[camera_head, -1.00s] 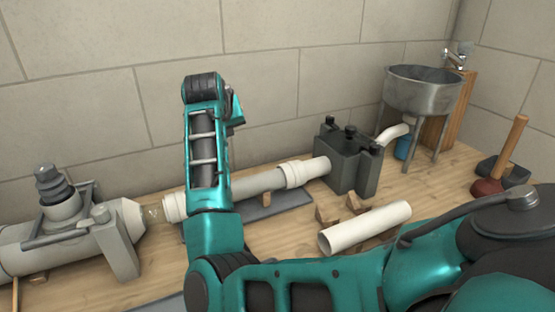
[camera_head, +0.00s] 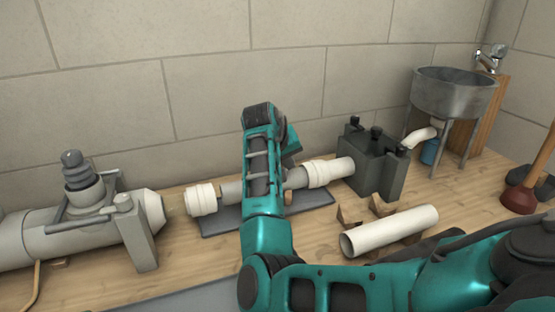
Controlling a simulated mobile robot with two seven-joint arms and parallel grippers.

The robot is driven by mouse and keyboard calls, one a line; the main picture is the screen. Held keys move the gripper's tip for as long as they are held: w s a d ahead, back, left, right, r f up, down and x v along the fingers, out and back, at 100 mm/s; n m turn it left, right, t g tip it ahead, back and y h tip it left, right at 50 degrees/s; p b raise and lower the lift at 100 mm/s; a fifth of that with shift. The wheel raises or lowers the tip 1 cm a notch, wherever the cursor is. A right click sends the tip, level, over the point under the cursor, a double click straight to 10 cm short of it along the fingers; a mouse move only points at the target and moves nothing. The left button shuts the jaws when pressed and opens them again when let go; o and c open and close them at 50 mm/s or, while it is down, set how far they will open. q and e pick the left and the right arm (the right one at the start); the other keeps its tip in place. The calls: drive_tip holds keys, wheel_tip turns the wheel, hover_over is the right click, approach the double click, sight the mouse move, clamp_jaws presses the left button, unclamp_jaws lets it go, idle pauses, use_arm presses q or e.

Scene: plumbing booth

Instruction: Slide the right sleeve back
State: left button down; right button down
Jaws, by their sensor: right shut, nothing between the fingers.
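A grey pipe (camera_head: 233,190) lies along the bench, its middle partly hidden by my right arm. A wide white right sleeve (camera_head: 322,172) sits around the pipe near its right end, close to a dark grey block (camera_head: 378,165). A second white sleeve (camera_head: 201,199) sits at the pipe's left end. My right arm comes in from the right and bends up in front of the pipe. My right gripper (camera_head: 291,157) is mostly hidden behind the arm link, left of the right sleeve. It is shut and empty; whether it touches the pipe cannot be told. My left gripper is out of view.
A loose white pipe piece (camera_head: 390,230) lies in front of the block, near small wooden wedges (camera_head: 349,213). A large grey pipe with a clamp (camera_head: 92,228) is at left. A metal sink (camera_head: 455,97) and a plunger (camera_head: 522,196) stand at right.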

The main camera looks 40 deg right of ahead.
sight(311, 162)
drive_tip(key=shift+s+d, duration=0.2)
drive_tip(key=shift+d, duration=0.35)
drive_tip(key=shift+s+d, duration=0.15)
drive_tip(key=shift+d, duration=0.35)
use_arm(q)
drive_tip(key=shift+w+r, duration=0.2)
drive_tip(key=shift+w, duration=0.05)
use_arm(e)
drive_tip(key=shift+r, duration=0.1)
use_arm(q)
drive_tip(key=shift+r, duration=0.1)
use_arm(e)
drive_tip(key=shift+d, duration=0.15)
